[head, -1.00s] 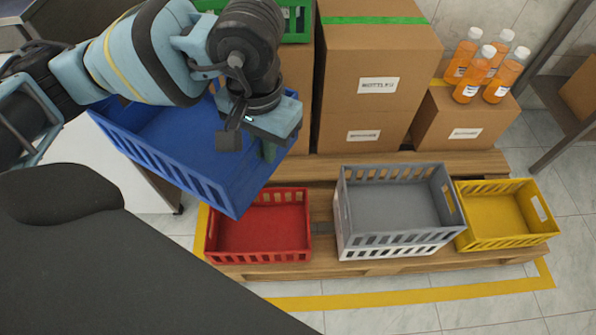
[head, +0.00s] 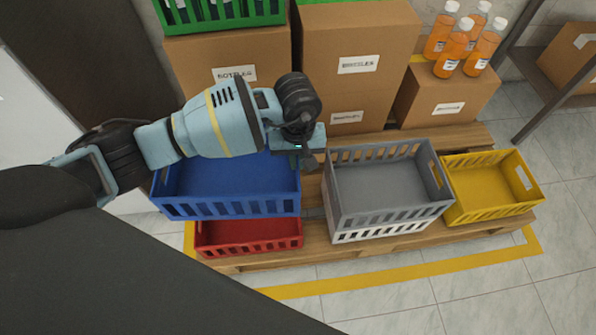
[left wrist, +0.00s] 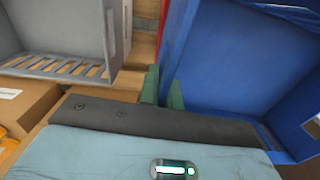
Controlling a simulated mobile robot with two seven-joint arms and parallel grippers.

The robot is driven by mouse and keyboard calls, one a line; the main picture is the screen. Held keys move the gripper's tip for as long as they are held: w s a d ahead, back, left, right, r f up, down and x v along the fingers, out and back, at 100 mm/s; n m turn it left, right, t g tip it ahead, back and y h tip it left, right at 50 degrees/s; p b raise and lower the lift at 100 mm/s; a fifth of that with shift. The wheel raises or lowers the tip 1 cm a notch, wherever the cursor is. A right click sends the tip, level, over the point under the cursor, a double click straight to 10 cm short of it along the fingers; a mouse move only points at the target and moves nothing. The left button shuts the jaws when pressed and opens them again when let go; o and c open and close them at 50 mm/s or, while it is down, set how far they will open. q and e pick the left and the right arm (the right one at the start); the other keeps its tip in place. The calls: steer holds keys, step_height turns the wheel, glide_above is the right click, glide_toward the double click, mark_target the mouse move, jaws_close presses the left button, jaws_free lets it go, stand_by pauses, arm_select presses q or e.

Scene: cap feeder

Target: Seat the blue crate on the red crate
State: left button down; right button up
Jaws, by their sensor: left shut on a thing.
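The blue crate (head: 225,180) is empty and hangs above the red crate (head: 248,237), overlapping much of it in the head view. It looks roughly level, and I cannot tell whether the two touch. My left gripper (head: 308,160) is shut on the blue crate's right wall. In the left wrist view the fingers (left wrist: 162,90) clasp the wall of the blue crate (left wrist: 235,70). The red crate sits on the wooden pallet; its front wall and part of its inside show. My right gripper is not in view.
A grey crate (head: 385,195) stands on a white crate (head: 385,232) close to the right. A yellow crate (head: 490,190) is farther right. Cardboard boxes (head: 358,50) stand behind on the pallet (head: 345,252), with orange bottles (head: 455,48) and a green crate (head: 235,20) on top.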

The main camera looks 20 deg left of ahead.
arm_select(q)
steer(key=shift+n, duration=0.5)
step_height(320, 180, down, 5)
steer(key=shift+s+d+f, duration=0.1)
steer(key=shift+f, duration=0.15)
steer(key=shift+f+b, duration=1.25)
steer(key=shift+f, duration=0.65)
step_height(320, 180, down, 3)
steer(key=shift+r+b, duration=0.15)
steer(key=shift+b, duration=0.65)
steer(key=shift+f, duration=0.3)
